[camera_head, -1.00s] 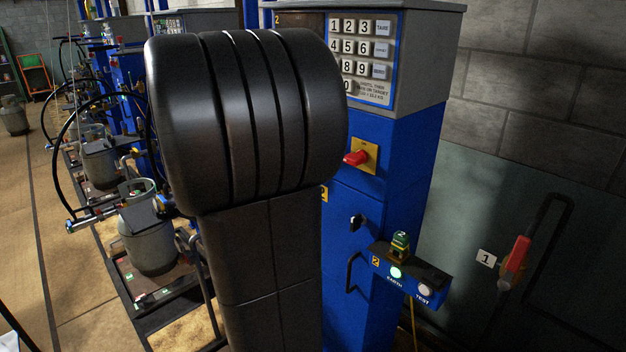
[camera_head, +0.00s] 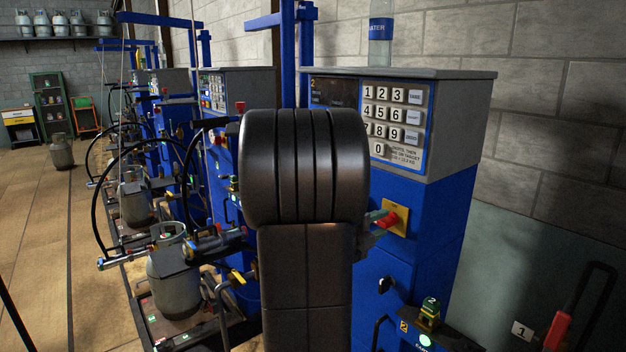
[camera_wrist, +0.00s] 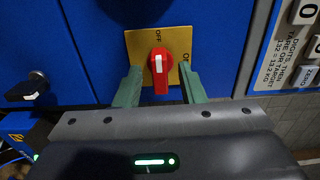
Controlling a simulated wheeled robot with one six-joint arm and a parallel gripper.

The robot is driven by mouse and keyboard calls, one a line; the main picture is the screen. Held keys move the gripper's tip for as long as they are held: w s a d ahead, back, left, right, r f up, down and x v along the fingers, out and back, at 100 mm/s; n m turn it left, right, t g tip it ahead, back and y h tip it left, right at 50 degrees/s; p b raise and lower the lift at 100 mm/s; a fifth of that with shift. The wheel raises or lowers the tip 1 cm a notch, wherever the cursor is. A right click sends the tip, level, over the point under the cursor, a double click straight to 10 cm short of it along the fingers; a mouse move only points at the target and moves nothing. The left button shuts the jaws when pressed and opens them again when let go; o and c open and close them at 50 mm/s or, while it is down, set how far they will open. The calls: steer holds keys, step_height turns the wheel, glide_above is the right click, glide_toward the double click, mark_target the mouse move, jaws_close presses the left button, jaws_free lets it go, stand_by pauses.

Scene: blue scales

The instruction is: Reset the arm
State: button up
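A red rotary switch (camera_wrist: 160,70) sits on a yellow plate (camera_wrist: 140,42) marked OFF at the top and ON at the right. Its white mark is at the upper end, towards OFF. In the head view the switch (camera_head: 386,220) is on the blue front of the near scale cabinet (camera_head: 430,215). My gripper (camera_wrist: 160,84) is open, its green fingers apart on either side of the switch's lower part. I see no clear grip on it. In the head view my dark arm hides most of the gripper.
A black key-like handle (camera_wrist: 26,88) is left of the switch. The cabinet's keypad (camera_head: 392,118) is above it. A small EARTH/TEST box (camera_head: 425,335) juts out below. Gas cylinders on scales (camera_head: 173,280) stand left of my arm. Open floor (camera_head: 40,220) is further left.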

steer(key=shift+x, duration=0.95)
steer(key=b+v, duration=0.2)
steer(key=v, duration=1.2)
steer(key=p+x, duration=0.2)
steer(key=x, duration=1.1)
steer(key=shift+w+d, duration=0.1)
steer(key=shift+d, duration=0.2)
steer(key=shift+w+d+f+m, duration=0.1)
steer(key=shift+w+d+m, duration=0.05)
steer(key=shift+w+m, duration=0.15)
steer(key=m, duration=0.2)
steer(key=shift+s+m+b, duration=0.2)
steer(key=shift+m+b, duration=0.1)
steer(key=shift+b, duration=0.1)
steer(key=m, duration=0.6)
steer(key=shift+r, duration=0.2)
